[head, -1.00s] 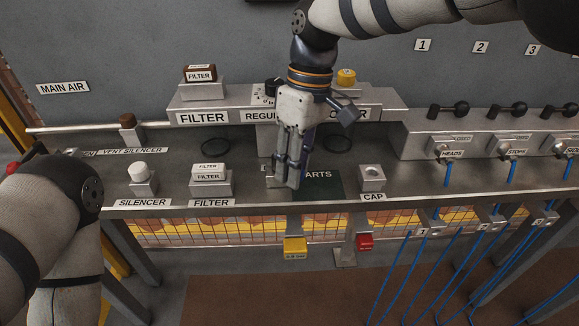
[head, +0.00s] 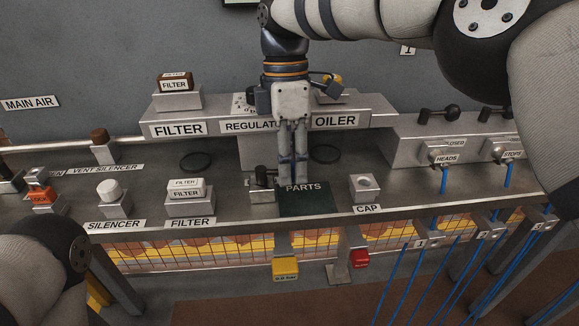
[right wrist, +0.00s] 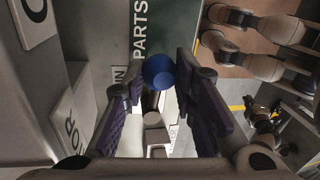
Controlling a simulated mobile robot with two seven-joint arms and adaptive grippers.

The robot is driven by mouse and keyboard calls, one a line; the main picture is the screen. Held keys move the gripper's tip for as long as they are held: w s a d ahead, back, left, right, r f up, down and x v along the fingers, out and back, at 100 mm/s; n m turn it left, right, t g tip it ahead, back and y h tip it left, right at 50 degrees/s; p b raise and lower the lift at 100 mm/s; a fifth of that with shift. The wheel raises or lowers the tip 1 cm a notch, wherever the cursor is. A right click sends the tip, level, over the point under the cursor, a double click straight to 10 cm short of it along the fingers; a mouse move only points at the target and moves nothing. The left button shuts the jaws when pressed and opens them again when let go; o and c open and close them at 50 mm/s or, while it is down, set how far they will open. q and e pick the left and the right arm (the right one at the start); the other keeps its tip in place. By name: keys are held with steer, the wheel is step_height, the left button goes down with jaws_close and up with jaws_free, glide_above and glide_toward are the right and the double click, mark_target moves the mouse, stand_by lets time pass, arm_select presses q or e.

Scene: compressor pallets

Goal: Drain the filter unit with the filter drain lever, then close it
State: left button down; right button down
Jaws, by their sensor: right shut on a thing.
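My right gripper (head: 292,184) points down in front of the regulator, beside the dark PARTS mat (head: 305,200). In the right wrist view its fingers (right wrist: 160,80) close around a blue ball knob (right wrist: 158,70), which seems to be the drain lever's knob; the head view hides it. A small metal block with a black part (head: 263,182) stands just left of the fingers. In the wrist view a partly hidden label ending in "IN" (right wrist: 120,77) lies beside the knob. The filter unit's housing (head: 160,116) carries a FILTER label. My left gripper is out of view.
A FILTER stand (head: 188,204), a SILENCER stand (head: 110,203) and a CAP stand (head: 365,194) line the table's front. An orange LOCK piece (head: 40,195) is at the left. Yellow (head: 285,270) and red (head: 359,259) tags hang below the edge. Blue hoses hang at the right.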

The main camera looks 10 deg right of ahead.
steer(key=shift+w+n, duration=0.2)
steer(key=shift+n, duration=0.2)
steer(key=c, duration=1.3)
jaws_free()
